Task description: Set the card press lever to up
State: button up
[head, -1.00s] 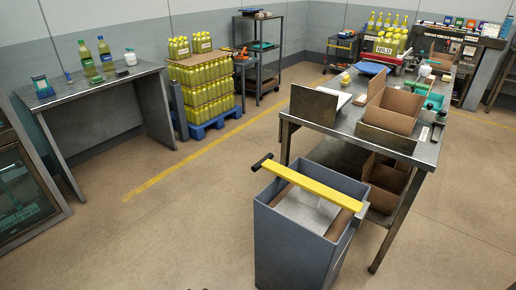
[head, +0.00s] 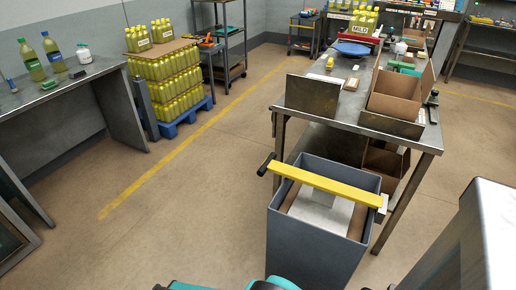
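The card press (head: 310,252) is a grey open-topped bin in the lower middle of the head view, beside the near end of the metal table. Its yellow lever (head: 325,186) lies nearly level across the top, with a black grip (head: 265,165) at its left end and a bracket at its right end. A pale plate shows inside the bin under the lever. Parts of my own arm show at the bottom edge and lower right, apart from the lever in the picture. My gripper's fingers are not in view.
The metal table (head: 350,118) stands behind the press, holding an open cardboard box (head: 395,98). A pallet of yellow bottles (head: 172,85) and another table (head: 75,85) stand at left. The floor left of the press is clear.

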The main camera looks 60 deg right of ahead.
aim_at(325, 203)
jog(key=z, duration=0.05)
jog(key=i, duration=1.1)
jog(key=z, duration=0.05)
